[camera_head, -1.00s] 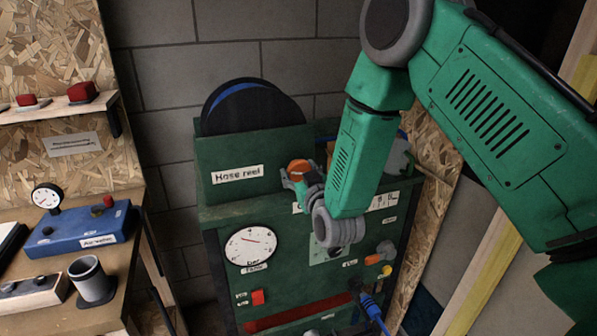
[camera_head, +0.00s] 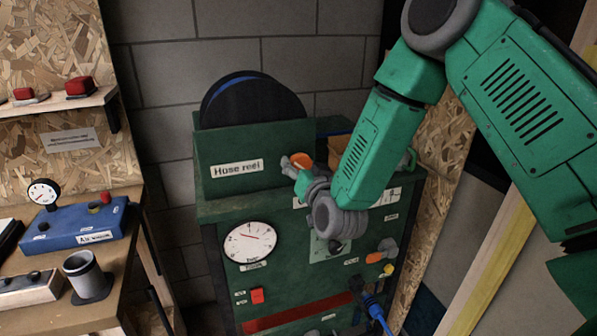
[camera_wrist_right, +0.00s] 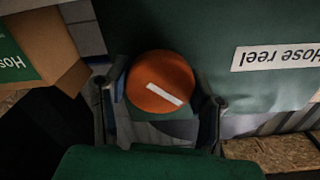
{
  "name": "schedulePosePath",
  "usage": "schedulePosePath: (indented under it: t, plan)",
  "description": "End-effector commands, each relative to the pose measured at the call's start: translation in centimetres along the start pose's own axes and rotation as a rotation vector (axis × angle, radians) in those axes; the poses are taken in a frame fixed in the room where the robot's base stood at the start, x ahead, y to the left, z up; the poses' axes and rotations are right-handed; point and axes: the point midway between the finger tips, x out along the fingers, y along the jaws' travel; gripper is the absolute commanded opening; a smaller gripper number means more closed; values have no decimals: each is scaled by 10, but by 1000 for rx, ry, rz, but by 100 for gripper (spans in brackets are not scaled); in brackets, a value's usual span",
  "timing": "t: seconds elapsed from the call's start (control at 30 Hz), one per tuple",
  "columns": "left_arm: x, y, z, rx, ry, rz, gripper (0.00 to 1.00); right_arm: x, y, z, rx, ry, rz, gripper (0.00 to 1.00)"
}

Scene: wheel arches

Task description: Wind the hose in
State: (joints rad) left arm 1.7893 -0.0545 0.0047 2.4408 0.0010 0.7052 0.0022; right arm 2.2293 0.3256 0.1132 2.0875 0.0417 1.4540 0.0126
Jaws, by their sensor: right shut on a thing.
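The hose reel (camera_head: 255,106) is a dark disc with a blue band, standing behind a green panel labelled "Hose reel" (camera_head: 236,168). An orange round knob (camera_head: 304,159) sits right of that label. My right gripper (camera_head: 298,166) is shut on the knob. In the right wrist view, the orange knob (camera_wrist_right: 160,82) with a white stripe lies between the two fingers of the gripper (camera_wrist_right: 160,100). A blue hose (camera_head: 377,312) comes out at the lower right of the green cabinet front. My left gripper is not in view.
The green cabinet (camera_head: 215,213) carries a round dial (camera_head: 250,241), a red switch (camera_head: 257,295) and an orange-tipped knob (camera_head: 374,257). A workbench at left holds a blue box (camera_head: 70,232) and a grey cup (camera_head: 87,276). A brown box (camera_wrist_right: 55,40) shows in the wrist view.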

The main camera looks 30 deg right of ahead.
Motion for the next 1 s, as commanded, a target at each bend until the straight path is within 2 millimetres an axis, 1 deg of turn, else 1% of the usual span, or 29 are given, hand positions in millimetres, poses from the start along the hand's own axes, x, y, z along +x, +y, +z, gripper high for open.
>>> schedulePosePath:
  t: [0.03,0.6,0.8,1.0]
  plan:
    - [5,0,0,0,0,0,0,0,2,2,47,2,3,20]
    - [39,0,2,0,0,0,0,0,3,2,567,2,3,20]
    - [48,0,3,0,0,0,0,0,4,2,701,2,4,20]
    - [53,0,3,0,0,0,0,0,4,2,784,1,5,20]
